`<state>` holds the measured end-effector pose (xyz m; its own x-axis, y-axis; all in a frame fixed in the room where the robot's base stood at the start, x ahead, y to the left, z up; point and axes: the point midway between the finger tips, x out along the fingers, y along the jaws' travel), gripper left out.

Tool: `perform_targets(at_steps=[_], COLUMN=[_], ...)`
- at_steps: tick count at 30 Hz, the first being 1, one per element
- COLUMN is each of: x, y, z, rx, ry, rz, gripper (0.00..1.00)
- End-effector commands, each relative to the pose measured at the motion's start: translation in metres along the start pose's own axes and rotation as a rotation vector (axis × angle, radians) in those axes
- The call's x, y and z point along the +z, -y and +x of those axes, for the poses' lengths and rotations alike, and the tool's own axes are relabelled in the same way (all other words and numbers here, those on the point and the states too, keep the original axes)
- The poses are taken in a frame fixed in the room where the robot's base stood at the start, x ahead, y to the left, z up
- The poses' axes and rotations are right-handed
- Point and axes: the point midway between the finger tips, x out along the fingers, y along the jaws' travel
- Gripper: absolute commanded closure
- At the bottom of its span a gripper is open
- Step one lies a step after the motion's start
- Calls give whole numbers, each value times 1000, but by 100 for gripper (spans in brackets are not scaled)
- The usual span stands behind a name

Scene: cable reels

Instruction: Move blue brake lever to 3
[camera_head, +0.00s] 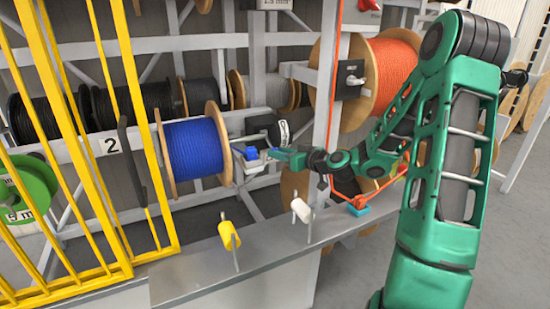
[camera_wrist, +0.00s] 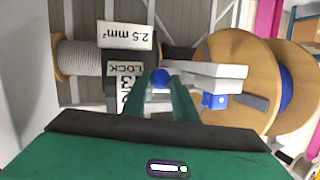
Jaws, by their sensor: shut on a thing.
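The blue knob of the brake lever (camera_wrist: 160,78) sits between the two green fingertips of my gripper (camera_wrist: 161,90) in the wrist view. My gripper is shut on it. Behind it is a dark drum scale (camera_wrist: 118,68), upside down, with LOCK, 3 and part of a 2 on white. Most of the lever's arm is hidden by the fingers, so I cannot tell its exact setting. In the head view my gripper (camera_head: 284,156) reaches left to the right side of the blue cable reel (camera_head: 193,147), just below the dark drum.
A grey bracket with a blue block (camera_wrist: 215,101) stands close right of the fingers. An orange reel (camera_head: 393,72) hangs above my arm. A yellow gate (camera_head: 125,60) stands left. Yellow (camera_head: 229,236) and white (camera_head: 301,210) handles rise from the front ledge (camera_head: 195,268).

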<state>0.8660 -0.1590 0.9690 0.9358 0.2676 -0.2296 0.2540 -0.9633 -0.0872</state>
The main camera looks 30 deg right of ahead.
Motion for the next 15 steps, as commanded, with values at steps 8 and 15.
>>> perform_targets(at_steps=[8, 15], x=[-7, -4], y=[0, -1], z=[1, 0], rx=[-2, 0], ry=[-16, -11], rz=[-2, -2], gripper=[65, 56])
